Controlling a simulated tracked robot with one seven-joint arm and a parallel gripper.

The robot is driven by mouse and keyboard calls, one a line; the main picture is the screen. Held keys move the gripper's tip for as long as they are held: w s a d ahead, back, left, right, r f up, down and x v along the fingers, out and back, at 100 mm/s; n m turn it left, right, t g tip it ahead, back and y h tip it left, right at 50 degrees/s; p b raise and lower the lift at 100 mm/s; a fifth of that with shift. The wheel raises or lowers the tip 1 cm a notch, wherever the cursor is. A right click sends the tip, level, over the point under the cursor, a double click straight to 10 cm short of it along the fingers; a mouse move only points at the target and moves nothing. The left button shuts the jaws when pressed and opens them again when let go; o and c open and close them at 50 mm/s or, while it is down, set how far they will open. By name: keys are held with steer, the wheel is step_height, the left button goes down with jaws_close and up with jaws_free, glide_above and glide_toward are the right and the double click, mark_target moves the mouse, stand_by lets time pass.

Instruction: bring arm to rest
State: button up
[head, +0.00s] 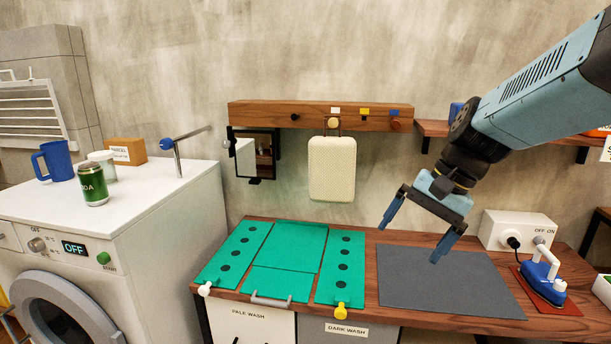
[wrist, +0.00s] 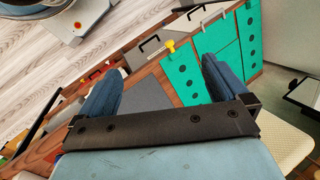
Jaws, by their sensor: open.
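My gripper (head: 411,232) hangs from my blue arm in the head view, above the wooden counter (head: 478,319) and over the dark grey mat (head: 440,279). Its two blue fingers are spread apart, with nothing between them. In the wrist view, my gripper (wrist: 160,85) also shows both fingers wide apart and empty. The green folding board (head: 287,247) lies flat on the counter, left of the gripper. It also shows in the wrist view (wrist: 186,78).
A cream padded thing (head: 332,168) hangs from the wooden peg rail (head: 270,112). A blue iron (head: 541,275) stands on a red pad at the right, by a white switch box (head: 505,227). The washing machine (head: 150,255) at left carries a green can (head: 93,186) and blue mug (head: 55,162).

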steer(key=s+d+r+n+t+h, duration=0.3)
steer(key=s+d+n+t+h, duration=0.1)
steer(key=s+n, duration=0.1)
steer(key=shift+s+d+r+n+t+h, duration=0.15)
steer(key=shift+s+n+t+h, duration=0.2)
steer(key=shift+s, duration=0.35)
stand_by(2.2)
